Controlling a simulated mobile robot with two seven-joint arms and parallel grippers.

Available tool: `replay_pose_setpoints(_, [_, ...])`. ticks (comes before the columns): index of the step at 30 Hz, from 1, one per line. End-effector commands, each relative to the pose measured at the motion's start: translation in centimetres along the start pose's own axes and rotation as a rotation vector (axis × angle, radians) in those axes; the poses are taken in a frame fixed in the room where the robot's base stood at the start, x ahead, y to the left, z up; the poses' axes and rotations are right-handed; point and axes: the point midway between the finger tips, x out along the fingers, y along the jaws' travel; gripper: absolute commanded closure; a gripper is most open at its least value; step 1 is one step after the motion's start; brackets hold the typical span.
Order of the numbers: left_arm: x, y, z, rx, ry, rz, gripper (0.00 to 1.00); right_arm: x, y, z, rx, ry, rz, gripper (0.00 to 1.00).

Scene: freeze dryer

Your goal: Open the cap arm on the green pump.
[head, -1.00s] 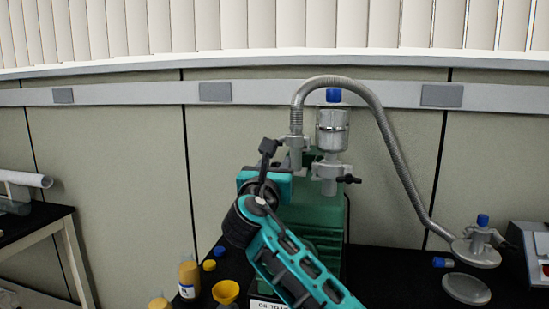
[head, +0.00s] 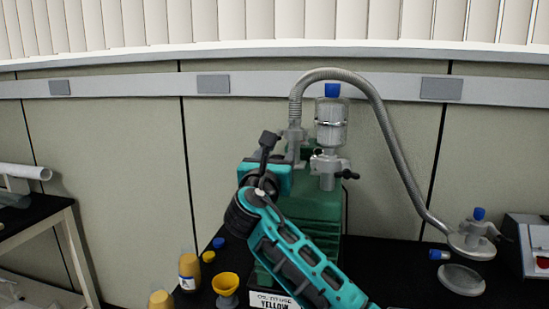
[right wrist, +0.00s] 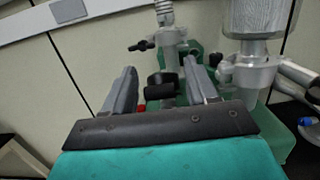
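The green pump (head: 318,205) stands on the dark bench in the head view, partly hidden behind my right arm. A black knob-like part (right wrist: 160,84), perhaps the cap arm, shows between and beyond my fingers in the right wrist view. My right gripper (right wrist: 158,68) is open, its two grey fingers spread and pointing at the pump's top. In the head view the right gripper's teal body (head: 274,180) is at the pump's upper left; its fingertips are hidden there. Whether a finger touches the pump I cannot tell. My left gripper is not in view.
A grey hose (head: 378,115) arches from the pump's left fitting to a flange at right. A metal canister (head: 331,122) with a blue cap stands over the pump. Yellow-topped bottles (head: 188,270) and a yellow funnel (head: 226,283) are at front left.

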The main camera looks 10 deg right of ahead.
Motion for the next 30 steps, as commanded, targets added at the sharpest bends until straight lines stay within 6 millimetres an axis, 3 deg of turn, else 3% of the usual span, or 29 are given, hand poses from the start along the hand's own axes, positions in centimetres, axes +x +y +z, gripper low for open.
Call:
replay_pose_setpoints(11, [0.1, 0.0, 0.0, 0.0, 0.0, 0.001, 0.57, -1.1, 0.1, -0.1, 0.002, 0.002, 0.003, 0.43])
replay_pose_setpoints(24, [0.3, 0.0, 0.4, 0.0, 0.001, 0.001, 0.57, -9.7, 0.1, -0.1, 0.002, 0.002, 0.004, 0.43])
replay_pose_setpoints(30, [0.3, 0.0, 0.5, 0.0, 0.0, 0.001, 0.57, -12.3, 0.1, 0.0, 0.001, 0.001, 0.002, 0.43])
